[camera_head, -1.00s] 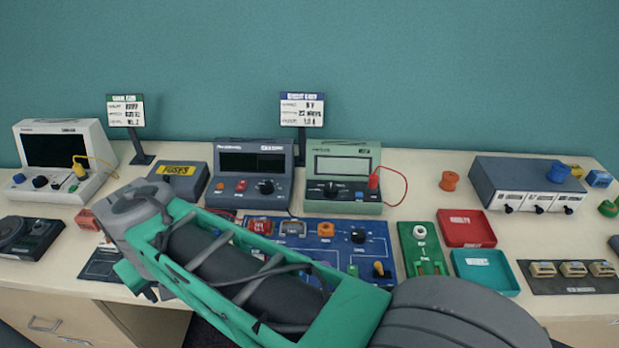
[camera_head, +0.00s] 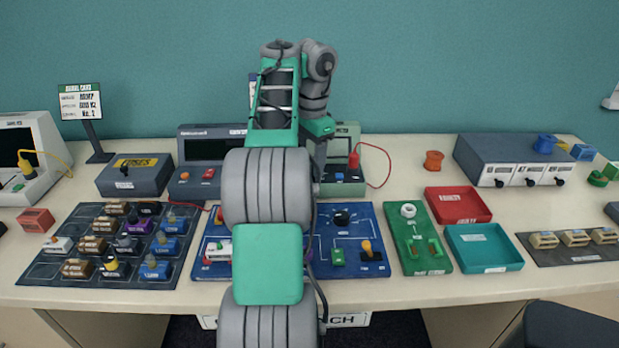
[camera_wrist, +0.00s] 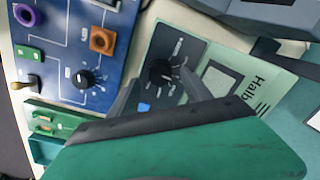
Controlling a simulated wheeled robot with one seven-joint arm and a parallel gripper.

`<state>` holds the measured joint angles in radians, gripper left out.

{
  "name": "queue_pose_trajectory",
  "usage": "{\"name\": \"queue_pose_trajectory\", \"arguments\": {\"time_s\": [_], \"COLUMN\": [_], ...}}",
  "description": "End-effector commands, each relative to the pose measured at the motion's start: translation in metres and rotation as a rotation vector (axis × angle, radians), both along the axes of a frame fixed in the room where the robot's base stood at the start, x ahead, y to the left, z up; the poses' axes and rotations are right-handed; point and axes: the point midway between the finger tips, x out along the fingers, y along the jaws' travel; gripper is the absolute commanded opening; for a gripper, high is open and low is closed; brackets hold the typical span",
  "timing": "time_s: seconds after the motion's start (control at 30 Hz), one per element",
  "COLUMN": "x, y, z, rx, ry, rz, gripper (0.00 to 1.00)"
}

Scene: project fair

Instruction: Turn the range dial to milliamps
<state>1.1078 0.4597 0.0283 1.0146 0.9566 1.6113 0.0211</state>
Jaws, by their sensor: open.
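The green meter (camera_head: 346,180) stands at the back of the table, mostly hidden behind my arm in the head view. Its face shows in the wrist view (camera_wrist: 222,72), with a round black dial (camera_wrist: 158,72) and printed marks around it. My gripper (camera_wrist: 160,84) is open, its two grey fingers apart on either side of the dial. No grip on the dial shows, and I cannot tell whether the fingers touch it.
A blue board (camera_head: 375,240) with a black knob (camera_head: 342,217) lies in front of the meter. A dark meter (camera_head: 192,158) stands to its left, and a red lead (camera_head: 377,165) loops on its right. Red (camera_head: 484,209) and teal (camera_head: 512,262) trays lie at right.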

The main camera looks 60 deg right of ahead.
Motion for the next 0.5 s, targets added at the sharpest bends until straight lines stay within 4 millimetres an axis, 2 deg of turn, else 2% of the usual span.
{"name": "queue_pose_trajectory", "arguments": {"time_s": [0.03, 0.1, 0.37, 0.5], "x": [0.0007, 0.001, 0.0012, 0.0014], "y": [-0.0005, -0.0005, -0.0005, -0.0005], "z": [-0.013, -0.0173, -0.0166, -0.0166], "rx": [-0.001, -0.001, -0.002, -0.002], "ry": [0.0, 0.0, 0.0, 0.0], "rz": [0.0, 0.001, 0.002, 0.003], "gripper": [0.57, 0.57, 0.57, 0.47]}}
